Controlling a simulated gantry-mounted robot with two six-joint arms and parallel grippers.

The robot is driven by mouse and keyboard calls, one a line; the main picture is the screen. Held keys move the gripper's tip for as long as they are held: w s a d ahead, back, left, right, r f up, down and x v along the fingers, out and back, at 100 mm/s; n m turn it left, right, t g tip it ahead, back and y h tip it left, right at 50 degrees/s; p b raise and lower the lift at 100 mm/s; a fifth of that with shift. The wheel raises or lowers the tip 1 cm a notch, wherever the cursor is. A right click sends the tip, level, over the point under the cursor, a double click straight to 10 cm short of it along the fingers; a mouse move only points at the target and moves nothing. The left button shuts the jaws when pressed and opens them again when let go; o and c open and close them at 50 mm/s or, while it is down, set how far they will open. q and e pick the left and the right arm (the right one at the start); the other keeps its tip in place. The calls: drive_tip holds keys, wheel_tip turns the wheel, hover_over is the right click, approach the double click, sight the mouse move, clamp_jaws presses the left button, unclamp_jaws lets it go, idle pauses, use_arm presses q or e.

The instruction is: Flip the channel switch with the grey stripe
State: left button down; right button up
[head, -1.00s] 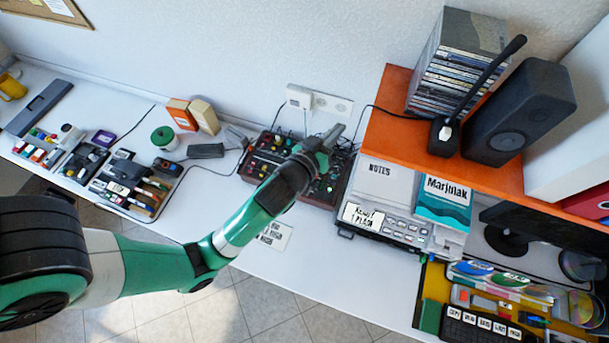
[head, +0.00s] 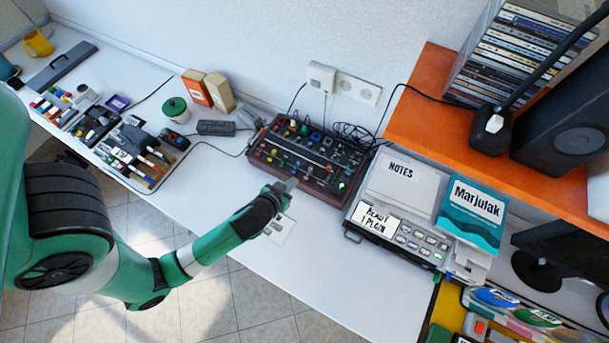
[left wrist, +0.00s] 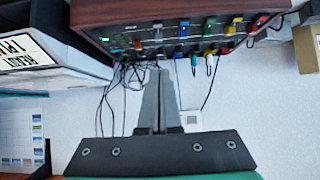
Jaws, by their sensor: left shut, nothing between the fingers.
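The dark mixer box (head: 268,165) with wooden sides lies on the white desk near the wall. My right gripper is not in view.
A grey device (head: 388,228) with a notes pad (head: 403,185) and a teal book (head: 473,218) stands right of the mixer. Above is an orange shelf (head: 420,95) with a speaker (head: 570,125). Cables lie behind the mixer. The desk in front is mostly clear.

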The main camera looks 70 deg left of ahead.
use_arm(q)
drive_tip(key=b, duration=0.3)
approach(310, 169)
drive_tip(key=w+a, duration=0.1)
drive_tip(key=w+a+f, duration=0.1)
drive_tip(key=shift+w+a+f, duration=0.1)
drive_tip(key=shift+w+f, duration=0.05)
drive_tip(key=shift+w, duration=0.25)
wheel_tip(310, 169, down, 3)
drive_tip(key=shift+r+b, duration=0.1)
drive_tip(key=shift+b, duration=0.35)
drive_tip(key=shift+w, duration=0.15)
drive_tip(key=shift+a+g+p, duration=0.2)
drive_tip(key=shift+g+p, duration=0.1)
drive_tip(key=shift+p, duration=0.55)
drive_tip(key=shift+f+b, duration=0.25)
drive_tip(key=shift+b, duration=0.15)
drive_tip(key=shift+w, duration=0.1)
drive_tip(key=shift+w+a+r, duration=0.35)
drive_tip(key=shift+w+a, duration=0.05)
drive_tip(key=shift+w, duration=0.1)
